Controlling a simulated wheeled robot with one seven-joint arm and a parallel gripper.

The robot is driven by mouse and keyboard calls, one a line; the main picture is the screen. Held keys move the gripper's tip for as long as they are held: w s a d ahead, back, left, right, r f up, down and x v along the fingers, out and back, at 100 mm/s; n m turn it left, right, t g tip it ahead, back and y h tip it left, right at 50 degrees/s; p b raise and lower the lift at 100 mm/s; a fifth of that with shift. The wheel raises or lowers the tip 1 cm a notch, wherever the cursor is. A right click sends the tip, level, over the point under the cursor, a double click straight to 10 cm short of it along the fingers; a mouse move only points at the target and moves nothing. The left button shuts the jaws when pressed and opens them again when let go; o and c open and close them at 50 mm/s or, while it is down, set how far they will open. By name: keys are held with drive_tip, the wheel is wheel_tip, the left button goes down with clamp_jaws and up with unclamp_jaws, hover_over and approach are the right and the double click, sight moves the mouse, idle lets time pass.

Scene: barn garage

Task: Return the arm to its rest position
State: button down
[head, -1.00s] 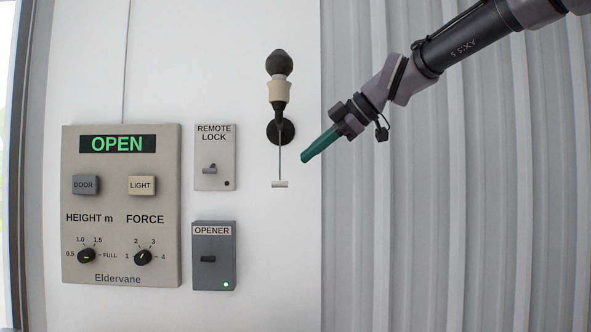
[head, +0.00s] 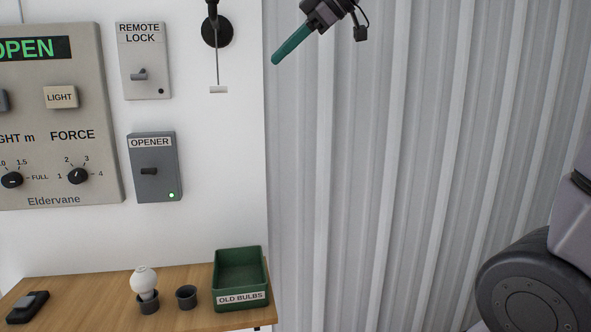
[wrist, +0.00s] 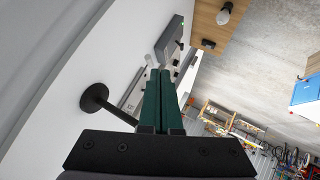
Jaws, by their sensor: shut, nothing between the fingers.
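My gripper (head: 277,60) has green fingers, shut with nothing between them. In the head view it is at the top, in front of the grey corrugated wall, pointing down and left. It is apart from the pull-cord lamp fitting (head: 217,31) to its left; the upper part of that fitting is cut off by the picture's top edge. In the wrist view the closed green fingers (wrist: 160,75) point away from the camera, with the fitting's dark round base (wrist: 95,98) to their left. Most of my arm is outside the head view.
A door control panel (head: 105,150) reading OPEN, a remote lock switch (head: 158,88) and an opener box (head: 168,182) are on the white wall. Below, a wooden shelf (head: 90,290) bears a green OLD BULBS bin (head: 262,270), a white bulb (head: 144,280) in a cup, an empty cup (head: 186,300) and a dark block (head: 27,307).

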drive_tip(key=s+d+f+m+t+h, duration=0.1)
drive_tip(key=s+d+f+m+h, duration=0.1)
drive_tip(key=d+f+m, duration=0.3)
drive_tip(key=s+d+f+m+t+h, duration=0.1)
drive_tip(key=s+d+f+m+h, duration=0.2)
drive_tip(key=d+m, duration=0.8)
drive_tip(key=s+d+f+m+t+h, duration=0.1)
drive_tip(key=s+d+f+m, duration=0.3)
drive_tip(key=d, duration=0.8)
wheel_tip(320, 180, down, 3)
drive_tip(key=m+h, duration=0.1)
drive_tip(key=m, duration=0.3)
drive_tip(key=shift+s+d+r+t+h, duration=0.15)
drive_tip(key=shift+s+d+t+h, duration=0.05)
drive_tip(key=shift+s+t+h, duration=0.15)
